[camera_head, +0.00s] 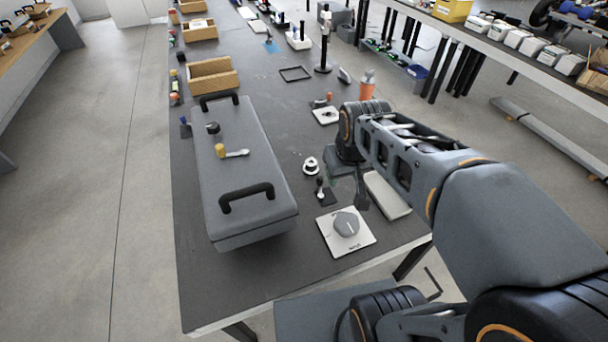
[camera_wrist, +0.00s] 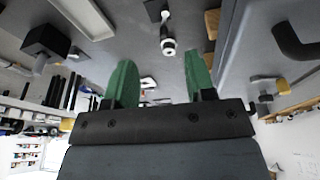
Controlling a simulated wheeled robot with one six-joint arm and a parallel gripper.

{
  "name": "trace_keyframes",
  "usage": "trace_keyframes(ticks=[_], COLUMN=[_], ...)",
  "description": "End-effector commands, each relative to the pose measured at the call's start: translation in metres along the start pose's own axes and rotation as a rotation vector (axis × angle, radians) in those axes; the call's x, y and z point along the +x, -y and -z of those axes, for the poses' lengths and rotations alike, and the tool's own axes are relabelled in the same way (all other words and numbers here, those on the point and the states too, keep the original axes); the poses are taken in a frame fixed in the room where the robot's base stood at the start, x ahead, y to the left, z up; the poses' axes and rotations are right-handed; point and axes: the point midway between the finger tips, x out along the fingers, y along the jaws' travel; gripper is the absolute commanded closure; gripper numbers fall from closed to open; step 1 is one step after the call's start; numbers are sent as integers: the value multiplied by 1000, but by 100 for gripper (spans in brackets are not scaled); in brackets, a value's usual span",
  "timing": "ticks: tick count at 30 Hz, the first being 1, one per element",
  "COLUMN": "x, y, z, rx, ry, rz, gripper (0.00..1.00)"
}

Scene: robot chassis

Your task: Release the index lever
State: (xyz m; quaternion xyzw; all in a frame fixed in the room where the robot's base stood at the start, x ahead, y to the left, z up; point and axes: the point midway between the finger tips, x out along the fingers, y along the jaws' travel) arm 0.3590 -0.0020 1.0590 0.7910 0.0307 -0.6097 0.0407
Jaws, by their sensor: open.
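No label marks the index lever, so I cannot tell for certain which part it is. A small upright lever with a black knob (camera_head: 320,187) stands on a dark plate on the table, near the front. A white round knob (camera_head: 311,165) sits just behind it. A yellow-ended lever (camera_head: 232,152) lies on top of the long grey case. My gripper (camera_wrist: 158,80) shows two green fingers, apart and with nothing between them. A white-and-black knob (camera_wrist: 168,46) appears beyond the fingertips in the wrist view. In the head view my wrist hides most of the fingers, right of the small lever.
The long grey case (camera_head: 245,185) with black handles stands left of the small parts. A white plate with a grey knob (camera_head: 346,225) lies at the table's front. A pale flat block (camera_head: 388,196) and an orange bottle (camera_head: 367,86) are close to my arm.

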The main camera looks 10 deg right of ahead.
Motion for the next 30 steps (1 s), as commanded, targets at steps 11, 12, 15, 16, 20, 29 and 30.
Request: trace_keyframes(ticks=[11, 12, 15, 16, 20, 29, 30], x=[83, 92, 112, 117, 134, 178, 186], y=[-5, -5, -7, -7, -9, -10, -10], z=[118, 126, 139, 142, 150, 142, 140], rx=[-269, -289, -330, -339, -365, -373, -373], ry=[181, 193, 220, 225, 243, 254, 254], rz=[46, 51, 62, 64, 72, 77, 77], gripper=[50, 50, 50, 50, 50, 50, 50])
